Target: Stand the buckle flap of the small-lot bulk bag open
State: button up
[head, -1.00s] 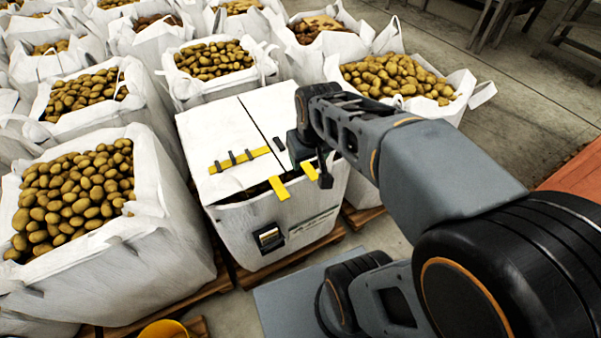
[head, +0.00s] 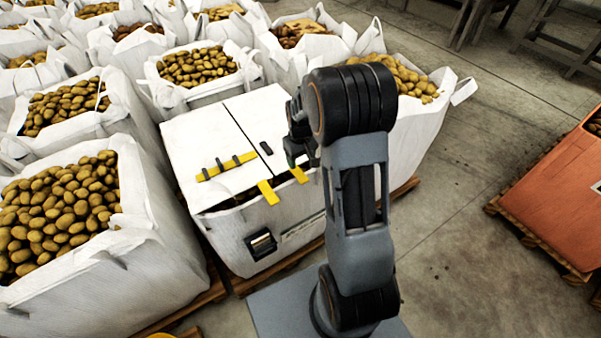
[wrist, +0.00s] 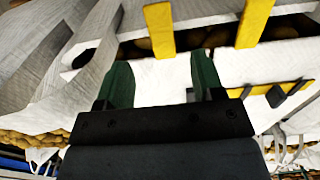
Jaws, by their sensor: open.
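The closed bulk bag (head: 240,240) stands in the middle of the head view. Two white flaps lie flat on its top, parted by a dark seam. The left flap (head: 190,137) carries a yellow strip (head: 226,167) with dark bars; the right flap (head: 262,110) has a small dark tab. I cannot tell for sure which is the buckle flap. Two yellow straps (head: 268,191) cross the front opening. A dark buckle (head: 262,243) is on the front wall. My gripper (head: 300,160) is open above the right flap's front edge; in the wrist view its green fingers (wrist: 162,78) are apart and empty.
Open white bags of potatoes (head: 58,215) crowd the left and back, with another (head: 425,110) close on the right. An orange crate (head: 555,195) stands on a pallet at far right. The concrete floor (head: 470,230) between is clear.

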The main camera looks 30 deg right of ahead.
aim_at(301, 176)
notch_tip(301, 176, down, 8)
jog(key=shift+r, duration=0.2)
dwell(0.3)
